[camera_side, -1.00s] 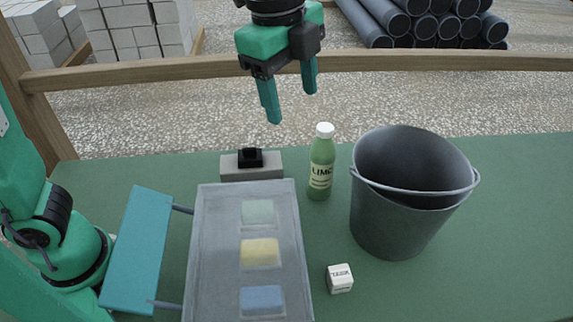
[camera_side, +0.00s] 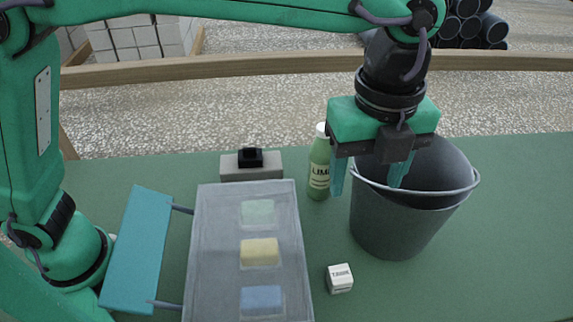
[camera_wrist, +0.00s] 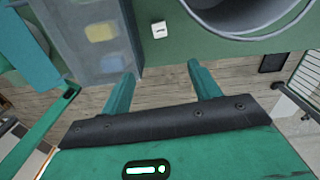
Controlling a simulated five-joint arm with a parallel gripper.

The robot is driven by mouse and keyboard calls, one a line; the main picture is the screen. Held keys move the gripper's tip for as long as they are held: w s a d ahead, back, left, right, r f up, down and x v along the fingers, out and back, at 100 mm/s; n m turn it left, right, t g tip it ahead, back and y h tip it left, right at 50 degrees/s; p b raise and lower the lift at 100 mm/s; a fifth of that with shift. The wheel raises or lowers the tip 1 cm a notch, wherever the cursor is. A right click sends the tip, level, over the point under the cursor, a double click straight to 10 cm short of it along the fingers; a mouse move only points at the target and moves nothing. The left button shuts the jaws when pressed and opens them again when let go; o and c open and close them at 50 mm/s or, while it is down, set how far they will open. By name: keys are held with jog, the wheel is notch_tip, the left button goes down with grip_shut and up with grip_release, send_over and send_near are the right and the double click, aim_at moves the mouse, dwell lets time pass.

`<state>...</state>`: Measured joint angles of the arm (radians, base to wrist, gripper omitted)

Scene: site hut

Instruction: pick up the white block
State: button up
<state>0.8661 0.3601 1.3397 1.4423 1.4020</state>
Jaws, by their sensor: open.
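The white block (camera_side: 340,278) is a small cube with dark lettering. It sits on the green table between the grey tray and the bucket, towards the front. It also shows in the wrist view (camera_wrist: 159,30), beyond my fingertips and between their lines. My gripper (camera_side: 369,184) is open and empty. In the side view it hangs above the table, in front of the bottle and the bucket's rim, higher than the block. In the wrist view both fingers (camera_wrist: 160,68) are spread apart with nothing between them.
A dark grey bucket (camera_side: 385,225) with a wire handle stands right of the block. A green bottle (camera_side: 319,172) stands behind. The grey tray (camera_side: 203,250) holds green, yellow and blue blocks at left. A grey box with a black top (camera_side: 237,174) sits behind the tray.

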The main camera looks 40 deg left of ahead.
aim_at(341, 274)
notch_tip(341, 274, down, 22)
jog(key=shift+f, duration=0.25)
dwell(0.4)
jog(key=shift+f, duration=0.15)
jog(key=shift+s+f, duration=0.1)
jog(key=shift+f, duration=2.35)
jog(key=c, duration=1.1)
